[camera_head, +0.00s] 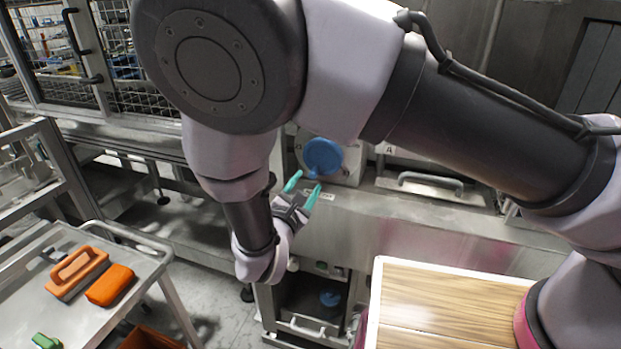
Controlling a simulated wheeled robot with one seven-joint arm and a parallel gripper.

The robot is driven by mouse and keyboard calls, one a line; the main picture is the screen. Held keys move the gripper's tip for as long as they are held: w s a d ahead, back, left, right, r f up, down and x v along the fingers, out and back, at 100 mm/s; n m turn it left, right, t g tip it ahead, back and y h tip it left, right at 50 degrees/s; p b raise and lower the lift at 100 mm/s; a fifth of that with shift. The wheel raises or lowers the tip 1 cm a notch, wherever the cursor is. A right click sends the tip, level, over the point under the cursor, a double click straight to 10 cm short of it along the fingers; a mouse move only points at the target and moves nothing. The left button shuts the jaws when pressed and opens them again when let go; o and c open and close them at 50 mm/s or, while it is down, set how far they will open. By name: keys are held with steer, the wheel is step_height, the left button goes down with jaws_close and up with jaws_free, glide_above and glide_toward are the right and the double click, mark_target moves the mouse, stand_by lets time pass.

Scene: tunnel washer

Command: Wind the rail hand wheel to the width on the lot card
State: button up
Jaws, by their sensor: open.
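A blue round hand wheel (323,155) sits on a pale plate on the steel machine, just above my gripper. A small blue knob or handle sticks out at its lower edge. My gripper (303,190) has two teal fingertips spread apart with nothing between them. It is open just below the wheel and points up toward it; I cannot tell whether a fingertip touches the handle. My arm hides part of the plate around the wheel. A small label lies under the fingertips, too small to read. I cannot make out a lot card.
A steel cart (130,262) at the left holds an orange-handled brush (77,270), an orange sponge (110,285) and a green item (46,341). A wooden board (450,300) is at lower right. A handled lid (430,186) lies right of the wheel. Wire cages stand at the back left.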

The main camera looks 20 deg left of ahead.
steer(key=s, duration=0.6)
steer(key=shift+s+a, duration=0.25)
steer(key=w+d+r+m+g+h, duration=0.2)
steer(key=w+d+r+m+g, duration=0.25)
steer(key=d, duration=0.35)
steer(key=w+d+r+m+g+h, duration=0.35)
steer(key=d+r+m, duration=0.2)
steer(key=d, duration=0.25)
steer(key=w+d+r+m+g+h, duration=0.25)
steer(key=d+r+m+g, duration=0.3)
steer(key=d, duration=0.35)
steer(key=s+d+r+m+t+y, duration=0.1)
steer(key=s+d+r+m+y, duration=0.3)
steer(key=d+r+m, duration=0.4)
steer(key=s+d+r+m+t+y, duration=0.1)
steer(key=s+d+r+m+y, duration=0.3)
steer(key=d+r+m+y, duration=0.3)
step_height(320, 180, up, 4)
steer(key=d+m, duration=0.2)
steer(key=shift+d+f+t, duration=0.2)
steer(key=shift+d+t, duration=0.1)
steer(key=shift+t, duration=0.05)
